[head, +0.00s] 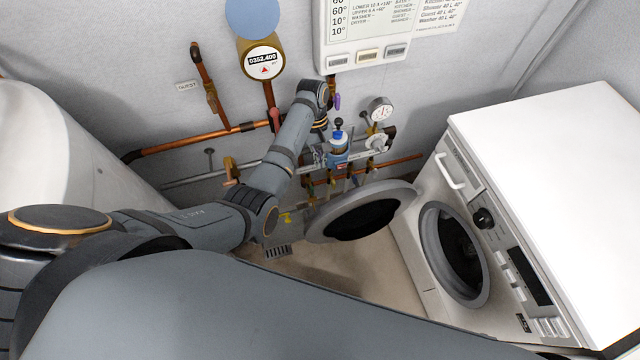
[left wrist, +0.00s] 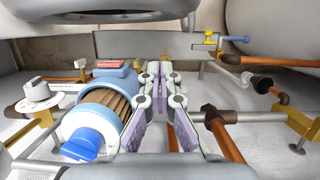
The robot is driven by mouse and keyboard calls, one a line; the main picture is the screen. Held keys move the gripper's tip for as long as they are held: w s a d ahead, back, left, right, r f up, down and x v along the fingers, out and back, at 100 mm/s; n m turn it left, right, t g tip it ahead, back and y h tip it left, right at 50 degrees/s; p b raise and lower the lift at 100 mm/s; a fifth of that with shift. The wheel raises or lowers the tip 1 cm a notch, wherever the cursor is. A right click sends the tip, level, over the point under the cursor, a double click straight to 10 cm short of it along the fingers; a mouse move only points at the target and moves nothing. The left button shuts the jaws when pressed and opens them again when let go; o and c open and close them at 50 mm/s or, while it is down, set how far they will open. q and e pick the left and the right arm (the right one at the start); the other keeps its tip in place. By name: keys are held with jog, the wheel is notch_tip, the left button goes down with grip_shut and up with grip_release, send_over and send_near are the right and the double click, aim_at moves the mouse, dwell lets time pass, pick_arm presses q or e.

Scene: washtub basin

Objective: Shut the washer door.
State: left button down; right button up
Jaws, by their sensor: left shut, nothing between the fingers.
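The white washer (head: 560,200) stands at the right. Its round grey-rimmed door (head: 322,228) with dark glass is swung wide open to the left, apart from the dark round opening (head: 466,262). My left gripper (head: 322,155) is by the wall pipework, beyond the door and up from it in the head view; it looks small and partly hidden there. In the left wrist view its fingers (left wrist: 157,85) with purple pads are shut and empty. A grey rounded form crosses the top of that view; I cannot tell for certain that it is the door. My right gripper is not in view.
A blue and white filter (left wrist: 105,105) is close beside the left fingers. Copper pipes (head: 200,140), valves and a pressure gauge (head: 380,108) line the wall. A white tank (head: 60,150) stands at left. Beige floor (head: 375,265) shows between door and washer.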

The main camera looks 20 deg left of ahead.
pick_arm(q)
jog(key=s+d+f, duration=0.3)
jog(key=s+f, duration=0.2)
jog(key=f, duration=0.4)
jog(key=shift+s+d+f+p, duration=0.15)
jog(key=shift+d+f+p, duration=0.2)
jog(key=shift+f+p, duration=0.1)
